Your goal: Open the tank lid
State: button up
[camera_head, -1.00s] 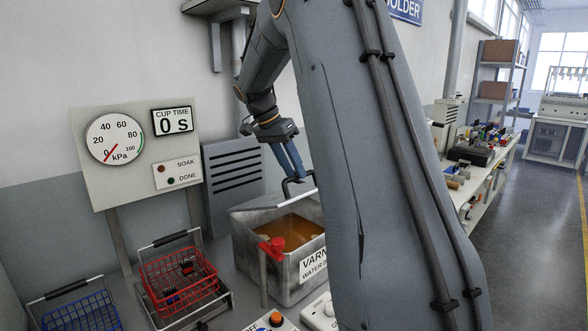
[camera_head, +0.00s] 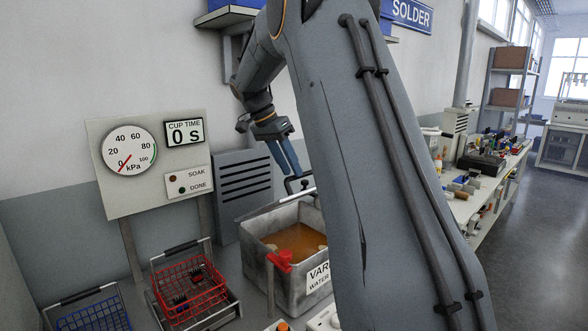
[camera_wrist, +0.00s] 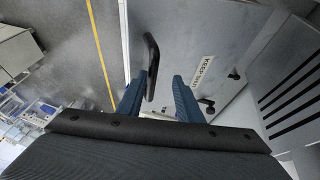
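The tank (camera_head: 258,262) is a grey metal box labelled VARNISH, partly hidden behind my arm. Amber liquid (camera_head: 296,240) shows in its open top. The lid (camera_head: 285,203) shows as a thin pale edge raised above the tank, the rest hidden or edge-on. Its black handle (camera_head: 298,186) is by my fingertips (camera_head: 287,163). In the wrist view the lid (camera_wrist: 195,30) is a grey plate with a KEEP SHUT label. My gripper (camera_wrist: 160,92) has its blue fingers apart. The black handle (camera_wrist: 151,65) lies between them, close to the left finger.
A red valve handle (camera_head: 281,260) stands at the tank's front. A red basket (camera_head: 190,287) and a blue basket (camera_head: 92,315) stand to the left. A gauge panel (camera_head: 150,190) and a grey louvred box (camera_head: 243,185) stand behind. A cluttered bench (camera_head: 480,190) is at right.

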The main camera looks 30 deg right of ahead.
jog(key=shift+w+a+r+p, duration=0.4)
jog(key=shift+a+r, duration=0.05)
jog(key=shift+r, duration=0.25)
jog(key=shift+w+a+r+p, duration=0.4)
jog(key=shift+a+r, duration=0.05)
jog(key=shift+r, duration=0.2)
jog(key=shift+f, duration=0.1)
